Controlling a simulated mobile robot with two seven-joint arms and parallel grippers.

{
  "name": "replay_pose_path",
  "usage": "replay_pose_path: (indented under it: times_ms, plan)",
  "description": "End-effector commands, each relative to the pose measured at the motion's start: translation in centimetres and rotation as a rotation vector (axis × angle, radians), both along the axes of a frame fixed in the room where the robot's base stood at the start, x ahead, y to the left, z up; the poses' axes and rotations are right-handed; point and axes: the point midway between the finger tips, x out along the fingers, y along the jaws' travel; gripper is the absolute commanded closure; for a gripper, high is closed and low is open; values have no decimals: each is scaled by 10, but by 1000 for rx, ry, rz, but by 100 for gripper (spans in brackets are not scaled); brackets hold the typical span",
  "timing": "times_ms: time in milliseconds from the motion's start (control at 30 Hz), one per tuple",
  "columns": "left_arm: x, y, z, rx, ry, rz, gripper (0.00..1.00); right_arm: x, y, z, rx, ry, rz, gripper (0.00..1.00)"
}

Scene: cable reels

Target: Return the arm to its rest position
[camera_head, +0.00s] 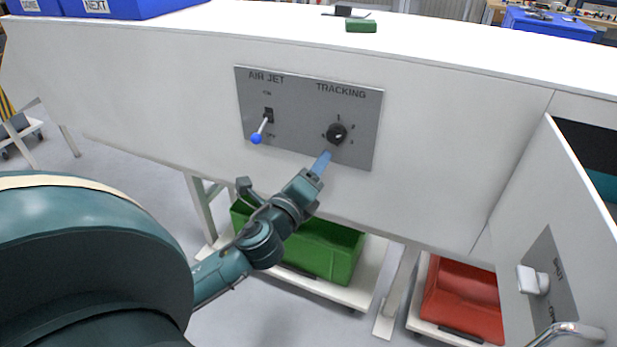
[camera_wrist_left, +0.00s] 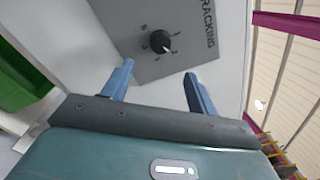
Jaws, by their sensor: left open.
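My left gripper (camera_head: 318,165) reaches up from the lower left toward the grey control panel (camera_head: 300,120) on the white machine front. In the left wrist view its two blue fingers (camera_wrist_left: 156,85) are spread apart with nothing between them. The black tracking knob (camera_head: 337,133) is just beyond the fingertips and apart from them; it also shows in the left wrist view (camera_wrist_left: 160,41). The air jet lever (camera_head: 262,130) with a blue tip points down on the panel's left. My right gripper is not in view.
A green bin (camera_head: 318,250) sits on a low white trolley below my left forearm. A red bin (camera_head: 462,300) is farther right. A white door (camera_head: 570,240) with a handle stands open at the right. Blue boxes (camera_head: 120,8) and a small green block (camera_head: 361,26) are on top.

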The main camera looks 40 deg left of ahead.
Motion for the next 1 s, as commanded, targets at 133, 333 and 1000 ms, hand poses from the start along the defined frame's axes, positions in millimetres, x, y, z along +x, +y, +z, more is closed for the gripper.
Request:
replay_pose_path:
  times_ms: [133,333,1000]
  plan:
    - [-14,-3,-1,-1,1,1,41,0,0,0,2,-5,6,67]
    - [-17,-3,0,-1,0,1,41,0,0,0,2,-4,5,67]
    - [-42,-41,-71,-516,153,-45,41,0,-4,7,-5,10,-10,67]
